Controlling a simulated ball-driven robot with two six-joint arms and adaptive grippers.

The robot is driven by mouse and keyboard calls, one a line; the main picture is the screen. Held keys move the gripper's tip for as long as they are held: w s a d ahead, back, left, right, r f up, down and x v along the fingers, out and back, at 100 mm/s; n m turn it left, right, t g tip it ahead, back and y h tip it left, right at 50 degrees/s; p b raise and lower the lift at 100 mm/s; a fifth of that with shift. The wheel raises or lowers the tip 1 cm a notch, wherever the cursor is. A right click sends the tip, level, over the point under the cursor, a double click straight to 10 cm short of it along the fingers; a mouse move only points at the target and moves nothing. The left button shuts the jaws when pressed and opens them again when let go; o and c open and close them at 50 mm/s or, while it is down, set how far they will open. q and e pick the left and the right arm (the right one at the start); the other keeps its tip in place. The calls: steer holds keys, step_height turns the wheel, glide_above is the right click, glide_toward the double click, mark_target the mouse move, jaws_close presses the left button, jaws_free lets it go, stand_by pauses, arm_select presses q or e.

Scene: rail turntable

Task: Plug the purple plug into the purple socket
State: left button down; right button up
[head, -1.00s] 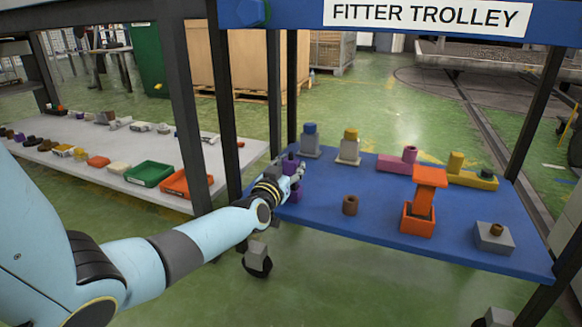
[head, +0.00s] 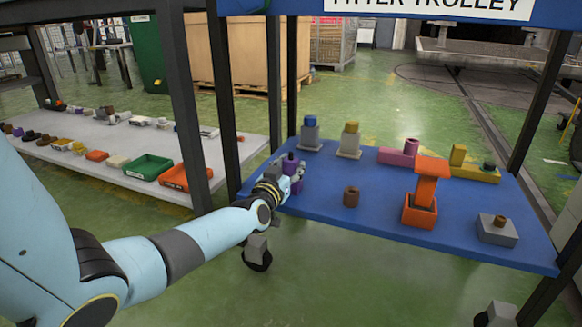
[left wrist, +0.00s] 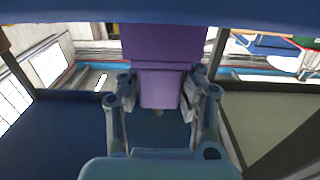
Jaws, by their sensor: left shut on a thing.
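My left gripper (head: 297,180) is at the left end of the blue trolley shelf and is shut on a purple plug (head: 291,165), largely hidden by the fingers and wrist. In the left wrist view, the narrower purple part of it (left wrist: 160,90) sits between the two fingers, with a wider purple block (left wrist: 163,43) beyond it. I cannot tell whether that wider block is part of the plug or the purple socket. I cannot make out a separate purple socket on the shelf. My right gripper is not in view.
A white table (head: 100,155) with trays stands at left.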

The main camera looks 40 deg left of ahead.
arm_select(q)
steer(key=shift+f, duration=0.15)
steer(key=c, duration=0.8)
jaws_free()
steer(key=shift+s, duration=0.1)
steer(key=v, duration=1.1)
steer(key=shift+s+d, duration=0.2)
steer(key=shift+s, duration=0.2)
